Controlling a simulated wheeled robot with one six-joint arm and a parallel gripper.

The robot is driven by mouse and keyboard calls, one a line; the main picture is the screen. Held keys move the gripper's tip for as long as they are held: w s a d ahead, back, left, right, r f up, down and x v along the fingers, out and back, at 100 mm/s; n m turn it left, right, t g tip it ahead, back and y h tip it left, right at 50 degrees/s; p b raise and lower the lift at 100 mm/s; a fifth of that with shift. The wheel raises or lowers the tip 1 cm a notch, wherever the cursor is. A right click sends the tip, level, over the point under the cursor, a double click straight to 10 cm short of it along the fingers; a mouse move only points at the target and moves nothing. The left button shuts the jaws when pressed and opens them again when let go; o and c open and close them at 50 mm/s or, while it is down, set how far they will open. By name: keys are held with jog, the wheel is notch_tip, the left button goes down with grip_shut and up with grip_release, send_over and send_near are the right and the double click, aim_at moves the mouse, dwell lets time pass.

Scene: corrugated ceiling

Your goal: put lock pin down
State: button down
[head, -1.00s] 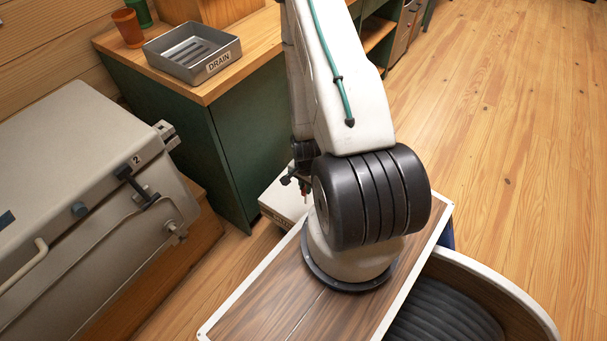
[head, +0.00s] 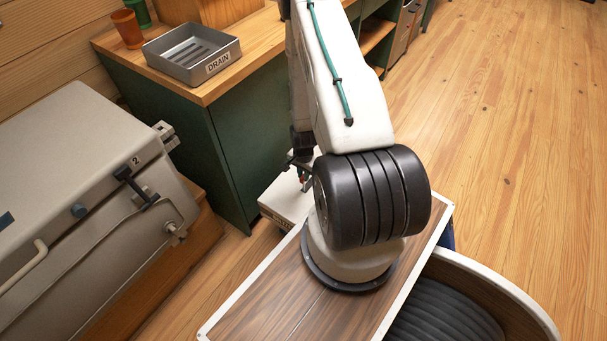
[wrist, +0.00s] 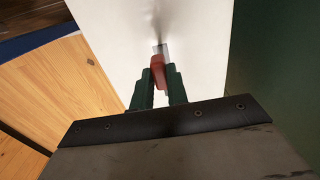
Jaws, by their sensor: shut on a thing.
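My gripper (wrist: 158,85) is shut on the lock pin (wrist: 158,69), which has a red body and a short grey metal tip. In the wrist view the green fingers hold the red part from both sides, and the tip points at a white surface (wrist: 115,30). I cannot tell whether the tip touches that surface. In the head view my gripper (head: 303,180) is partly behind my arm, over a low white box (head: 285,204). A small red spot of the pin shows there.
A green cabinet (head: 175,130) with a wooden top stands behind the white box. A grey metal tray marked DRAIN (head: 192,52) and two cups sit on it. A large grey case marked 2 (head: 85,165) stands at left. The wooden floor (head: 500,150) is open at right.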

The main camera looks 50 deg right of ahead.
jog(key=c, duration=1.4)
grip_release()
jog(key=shift+f, duration=0.1)
jog(key=w+a+r+n, duration=0.2)
jog(key=a+r+n, duration=0.15)
jog(key=r, duration=1.05)
jog(key=w+a+r+n, duration=0.15)
jog(key=a+r, duration=0.25)
jog(key=r, duration=0.9)
jog(key=w+a+r+n, duration=0.2)
jog(key=a+r+n, duration=0.15)
jog(key=r, duration=1.05)
jog(key=s+a+r+n+t, duration=0.1)
jog(key=s+a+r+n, duration=0.1)
jog(key=s+a+r, duration=0.3)
jog(key=s+a+r+n, duration=0.2)
jog(key=a+r, duration=0.3)
jog(key=r, duration=0.2)
jog(key=s+a+r+n, duration=0.1)
jog(key=s+a+r, duration=0.1)
jog(key=s, duration=0.2)
jog(key=s+a+r+n, duration=0.2)
jog(key=s, duration=0.2)
jog(key=s+a+r+n, duration=0.1)
jog(key=s+a+r, duration=0.1)
jog(key=s, duration=0.3)
jog(key=shift+r+n, duration=0.35)
jog(key=shift+r, duration=0.2)
